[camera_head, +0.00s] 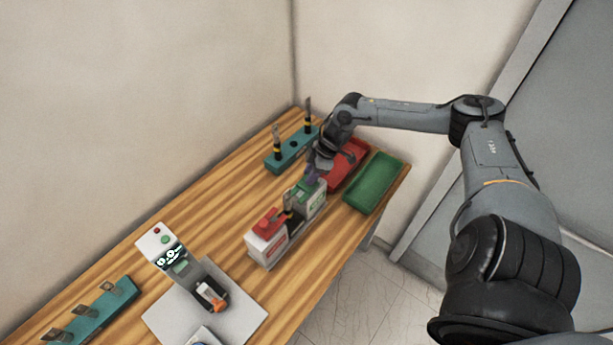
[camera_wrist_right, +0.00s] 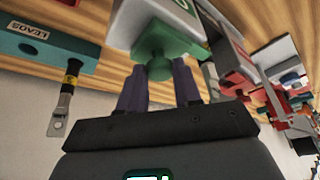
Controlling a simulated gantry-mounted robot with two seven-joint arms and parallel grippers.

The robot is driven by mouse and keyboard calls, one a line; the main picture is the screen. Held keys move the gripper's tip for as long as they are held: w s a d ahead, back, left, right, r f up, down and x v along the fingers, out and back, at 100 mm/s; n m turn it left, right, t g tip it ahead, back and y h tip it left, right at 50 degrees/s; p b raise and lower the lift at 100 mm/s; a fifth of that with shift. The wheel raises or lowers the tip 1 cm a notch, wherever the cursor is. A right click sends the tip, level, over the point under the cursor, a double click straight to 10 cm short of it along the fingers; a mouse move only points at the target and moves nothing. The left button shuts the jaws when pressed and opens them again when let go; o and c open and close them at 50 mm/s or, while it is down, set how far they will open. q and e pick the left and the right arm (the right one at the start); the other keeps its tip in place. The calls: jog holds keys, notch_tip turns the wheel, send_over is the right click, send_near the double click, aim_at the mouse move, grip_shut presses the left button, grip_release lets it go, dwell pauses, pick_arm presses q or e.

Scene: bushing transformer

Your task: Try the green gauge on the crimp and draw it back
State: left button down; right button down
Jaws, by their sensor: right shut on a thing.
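The green gauge (camera_head: 306,191) lies at the green-labelled white block (camera_head: 315,205) of the gauge stand. My right gripper (camera_head: 313,177) reaches down over it. In the right wrist view, the purple fingers of this gripper (camera_wrist_right: 160,88) are shut on the round green knob of the gauge (camera_wrist_right: 157,66). The gauge's plate is against or very close to the white block; I cannot tell which. A dark lead with a yellow band (camera_head: 288,203) stands between the green and red sides; its crimp is too small to make out. My left gripper is not in view.
A red gauge (camera_head: 270,221) sits on the other white block (camera_head: 262,250). Behind is a teal lead rack (camera_head: 283,162) with upright leads. A red tray (camera_head: 345,165) and a green tray (camera_head: 372,184) lie right. A press-like device (camera_head: 165,255) stands front left.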

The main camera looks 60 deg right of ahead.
jog(key=shift+d, duration=0.2)
jog(key=c, duration=0.8)
grip_release()
jog(key=shift+r, duration=0.1)
jog(key=shift+p+v, duration=0.5)
jog(key=shift+v, duration=4.85)
